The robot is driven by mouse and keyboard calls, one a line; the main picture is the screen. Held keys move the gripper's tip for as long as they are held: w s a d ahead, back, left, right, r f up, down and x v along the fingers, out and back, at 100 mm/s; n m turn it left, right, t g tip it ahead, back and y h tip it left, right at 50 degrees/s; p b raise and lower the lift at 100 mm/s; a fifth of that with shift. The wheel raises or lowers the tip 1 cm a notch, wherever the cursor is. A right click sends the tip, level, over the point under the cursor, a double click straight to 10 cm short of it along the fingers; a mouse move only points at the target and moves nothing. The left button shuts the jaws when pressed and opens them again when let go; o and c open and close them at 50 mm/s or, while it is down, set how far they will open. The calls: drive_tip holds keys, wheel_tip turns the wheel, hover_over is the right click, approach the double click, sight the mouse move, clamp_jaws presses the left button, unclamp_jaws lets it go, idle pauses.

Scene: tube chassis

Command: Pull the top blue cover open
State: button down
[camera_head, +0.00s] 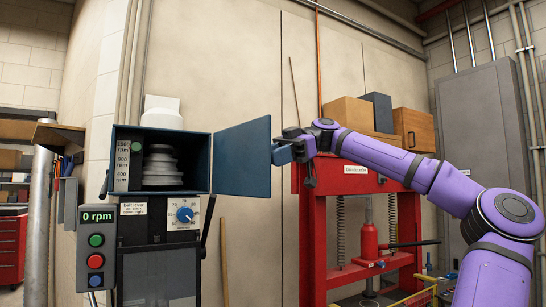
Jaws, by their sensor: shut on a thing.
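The blue cover (243,158) is swung out to the right of the blue box on top of the machine. It stands wide open, hinged at the box's right edge. Inside the box (203,160) a grey stepped pulley (162,166) shows. My purple arm reaches in from the right. My gripper (282,152) is at the cover's free right edge and is shut on it. The exact grip point is small and partly hidden by the fingers.
A red press (358,180) stands behind my arm on the right, with wooden boxes (348,113) above it. A grey cabinet (480,130) is further right. A control panel (96,245) with buttons hangs at the machine's lower left.

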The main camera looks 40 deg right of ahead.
drive_tip(key=c, duration=0.8)
unclamp_jaws()
drive_tip(key=v, duration=1)
drive_tip(key=shift+d+r, duration=0.2)
drive_tip(key=shift+d, duration=0.2)
